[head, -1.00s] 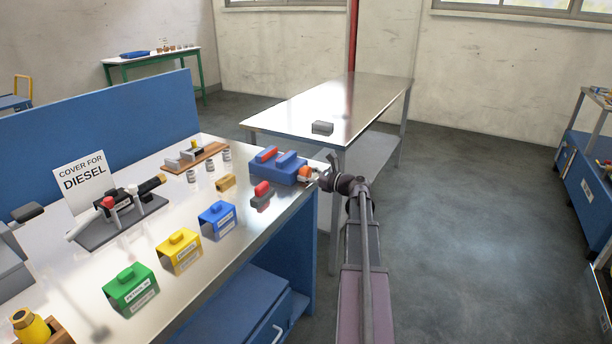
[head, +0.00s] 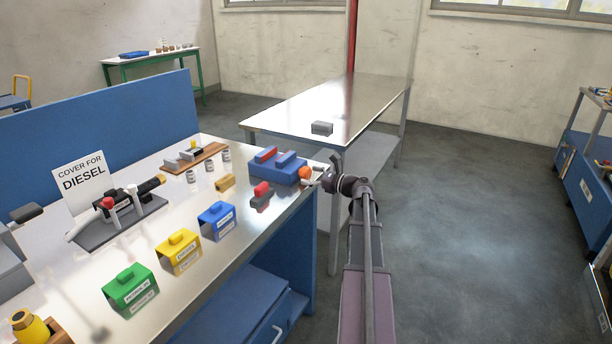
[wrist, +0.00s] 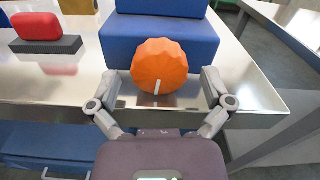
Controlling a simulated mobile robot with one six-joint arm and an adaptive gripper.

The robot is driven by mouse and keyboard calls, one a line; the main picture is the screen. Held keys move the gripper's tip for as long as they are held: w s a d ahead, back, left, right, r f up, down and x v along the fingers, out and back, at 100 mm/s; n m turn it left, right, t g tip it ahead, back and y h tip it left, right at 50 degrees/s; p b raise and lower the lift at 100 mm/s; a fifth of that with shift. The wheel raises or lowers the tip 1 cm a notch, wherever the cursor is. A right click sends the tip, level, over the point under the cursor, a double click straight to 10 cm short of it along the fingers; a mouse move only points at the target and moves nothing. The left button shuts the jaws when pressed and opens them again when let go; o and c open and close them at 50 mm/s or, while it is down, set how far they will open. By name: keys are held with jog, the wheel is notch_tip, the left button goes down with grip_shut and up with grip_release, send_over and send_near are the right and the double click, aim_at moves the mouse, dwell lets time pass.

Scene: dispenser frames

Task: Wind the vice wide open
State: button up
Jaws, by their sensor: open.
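The blue vice (head: 284,172) sits at the right end of the workbench, with one red-topped jaw (head: 266,154) and a blue jaw beside it, a gap between them. Its orange knob (head: 305,172) is on the end facing my arm. In the wrist view the knob (wrist: 159,65) is round and ridged, with a white mark near its lower edge, in front of the blue vice body (wrist: 160,40). My gripper (wrist: 158,92) is open, one finger on each side of the knob. A gap shows between the knob and each finger. In the head view my gripper (head: 316,178) is beside the knob.
A red-topped grey block (head: 262,194) sits just left of the vice. Blue, yellow and green covers (head: 179,250) line the bench front. A steel table (head: 345,105) with a grey block stands behind. Open floor lies to the right.

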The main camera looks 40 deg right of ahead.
jog(key=v, duration=1)
jog(key=shift+s, duration=0.3)
jog(key=shift+f, duration=0.1)
